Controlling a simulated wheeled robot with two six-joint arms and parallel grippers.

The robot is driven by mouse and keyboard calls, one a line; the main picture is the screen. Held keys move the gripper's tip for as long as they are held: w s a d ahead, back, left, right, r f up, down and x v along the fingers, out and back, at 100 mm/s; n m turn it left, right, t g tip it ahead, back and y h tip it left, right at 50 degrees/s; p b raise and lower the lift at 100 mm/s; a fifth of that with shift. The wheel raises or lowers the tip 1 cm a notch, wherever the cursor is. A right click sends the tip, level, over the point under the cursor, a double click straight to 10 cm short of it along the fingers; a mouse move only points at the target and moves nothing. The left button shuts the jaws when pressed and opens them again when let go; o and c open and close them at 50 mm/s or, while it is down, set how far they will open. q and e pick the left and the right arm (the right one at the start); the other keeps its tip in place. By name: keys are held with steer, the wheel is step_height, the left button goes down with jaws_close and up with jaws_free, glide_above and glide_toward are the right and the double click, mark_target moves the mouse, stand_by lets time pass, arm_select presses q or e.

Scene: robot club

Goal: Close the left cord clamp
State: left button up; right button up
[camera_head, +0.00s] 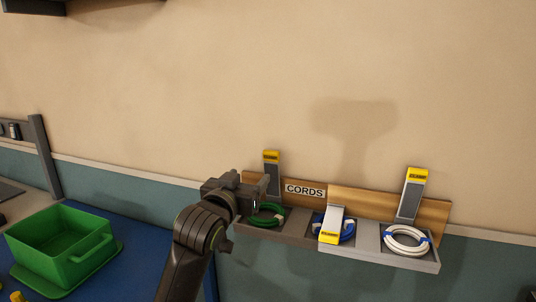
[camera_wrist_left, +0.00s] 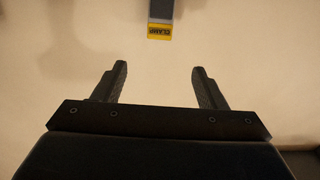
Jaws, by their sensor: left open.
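The left cord clamp (camera_head: 274,176) is a grey lever with a yellow end, standing raised above the coiled green cord (camera_head: 266,217) at the left of the cord rack. My left gripper (camera_head: 263,195) is open and empty, just left of and in front of this clamp; its body hides part of the rack's left end. In the left wrist view a yellow-ended clamp (camera_wrist_left: 160,31) shows beyond and between the open fingers (camera_wrist_left: 160,72), apart from them. My right gripper is not in view.
The middle clamp (camera_head: 332,224) lies lowered over a blue cord (camera_head: 348,230). The right clamp (camera_head: 411,195) stands raised behind a white cord (camera_head: 405,240). A "CORDS" label (camera_head: 305,190) is on the backboard. A green bin (camera_head: 62,250) sits on the blue surface at left. The wall above is clear.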

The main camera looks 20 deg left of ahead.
mark_target(270, 156)
arm_select(q)
steer(key=w+p, duration=0.1)
steer(key=w, duration=0.4)
steer(key=w+p, duration=0.1)
steer(key=w, duration=0.5)
steer(key=w+p, duration=0.1)
steer(key=w, duration=0.4)
steer(key=shift+w+d+f, duration=0.1)
steer(key=shift+w+d, duration=0.25)
steer(key=shift+w, duration=0.05)
steer(key=c, duration=1.4)
